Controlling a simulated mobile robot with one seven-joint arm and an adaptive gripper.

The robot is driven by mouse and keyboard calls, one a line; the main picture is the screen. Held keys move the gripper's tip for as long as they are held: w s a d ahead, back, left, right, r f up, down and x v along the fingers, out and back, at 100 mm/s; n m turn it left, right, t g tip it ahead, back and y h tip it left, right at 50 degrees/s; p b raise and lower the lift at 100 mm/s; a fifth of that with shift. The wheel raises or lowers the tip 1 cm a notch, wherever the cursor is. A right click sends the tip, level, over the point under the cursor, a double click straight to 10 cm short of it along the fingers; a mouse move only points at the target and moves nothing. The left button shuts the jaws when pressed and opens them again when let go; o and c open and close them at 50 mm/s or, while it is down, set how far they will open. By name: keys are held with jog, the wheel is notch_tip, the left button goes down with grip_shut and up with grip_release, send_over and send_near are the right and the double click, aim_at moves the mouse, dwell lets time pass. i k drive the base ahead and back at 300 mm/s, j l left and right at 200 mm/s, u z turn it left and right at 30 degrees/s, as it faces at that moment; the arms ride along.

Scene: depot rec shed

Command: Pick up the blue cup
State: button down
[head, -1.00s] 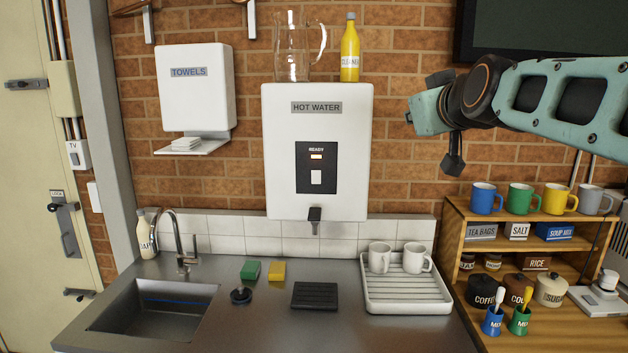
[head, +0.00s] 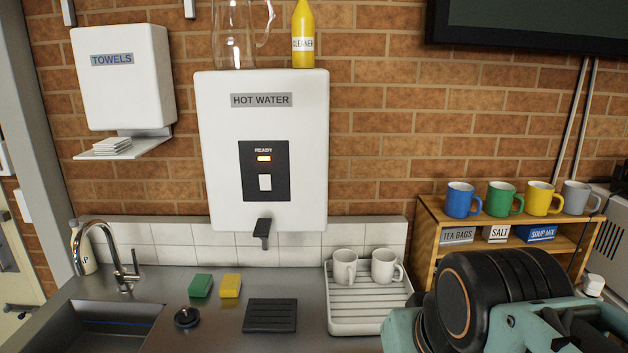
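The blue cup (head: 461,200) stands upright on the top of the wooden shelf unit (head: 428,213), at the left end of a row of cups. Its handle points right. A green cup (head: 502,198) stands just right of it, then a yellow cup (head: 541,198) and a grey cup (head: 579,197). My arm fills the lower right in front of the shelf unit and hides its lower part. My gripper's fingers are not in the picture.
Two white mugs (head: 383,267) stand on a white drying rack (head: 369,319) left of the shelf. A hot water heater (head: 305,150) hangs on the brick wall. A black screen (head: 535,22) is above the cups. The steel counter (head: 220,330) has free room near the sponges (head: 230,286).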

aim_at(459, 198)
jog(key=i+l+u, duration=0.1)
jog(key=l+u, duration=0.25)
jog(key=l, duration=0.9)
